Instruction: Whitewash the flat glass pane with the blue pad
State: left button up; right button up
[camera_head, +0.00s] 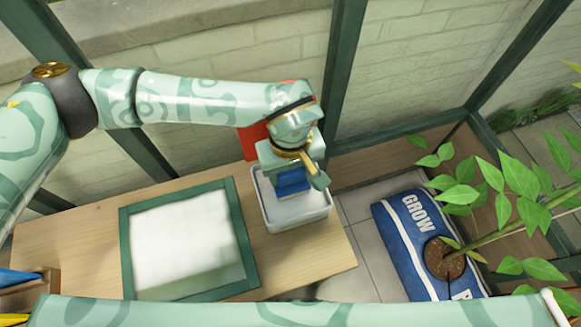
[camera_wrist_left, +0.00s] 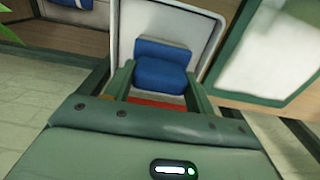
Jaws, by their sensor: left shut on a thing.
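The flat glass pane (camera_head: 186,243) lies on the wooden bench in a dark green frame (camera_head: 128,255). White covers most of it, with soft, uneven edges near the frame. A white tray (camera_head: 300,222) stands on the bench just right of the frame. My left gripper (camera_head: 291,172) is over this tray, shut on the blue pad (camera_head: 293,184). In the left wrist view the blue pad (camera_wrist_left: 160,72) sits between the two fingers, with the tray (camera_wrist_left: 205,30) around and behind it. I cannot tell whether the pad touches the tray's contents. My right gripper is not in view.
A blue GROW bag (camera_head: 400,240) lies right of the bench, with a leafy plant (camera_head: 500,195) above it. A red thing (camera_head: 252,142) is partly hidden behind my left wrist. A wooden box (camera_head: 40,290) stands at lower left. Green posts (camera_head: 340,70) rise behind the bench.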

pick_arm(q)
jog(key=shift+f, duration=0.5)
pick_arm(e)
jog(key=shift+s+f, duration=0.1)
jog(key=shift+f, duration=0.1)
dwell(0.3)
pick_arm(q)
jog(key=shift+f, duration=0.1)
dwell(0.8)
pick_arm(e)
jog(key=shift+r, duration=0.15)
